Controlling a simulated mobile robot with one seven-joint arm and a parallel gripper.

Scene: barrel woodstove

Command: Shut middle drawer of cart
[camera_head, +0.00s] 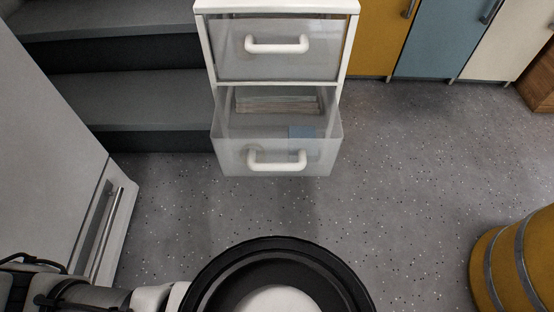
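A white-framed cart (276,5) with translucent drawers stands at the upper middle of the head view. Its upper drawer (232,60) is closed and has a white bar handle. The drawer below it, apparently the middle drawer (228,163), is pulled out toward me. It has a white handle (277,161) on its front. Papers and a bluish item show inside it. Whatever part of the cart lies beneath it is hidden. Part of my arm shows at the lower left. My gripper is not in view.
Dark grey steps (130,98) stand left of the cart. A pale appliance with a metal bar handle (106,232) is at the left. Yellow, blue and cream cabinets (434,40) line the back right. A yellow barrel (494,262) is at the lower right. Speckled floor (405,170) between is clear.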

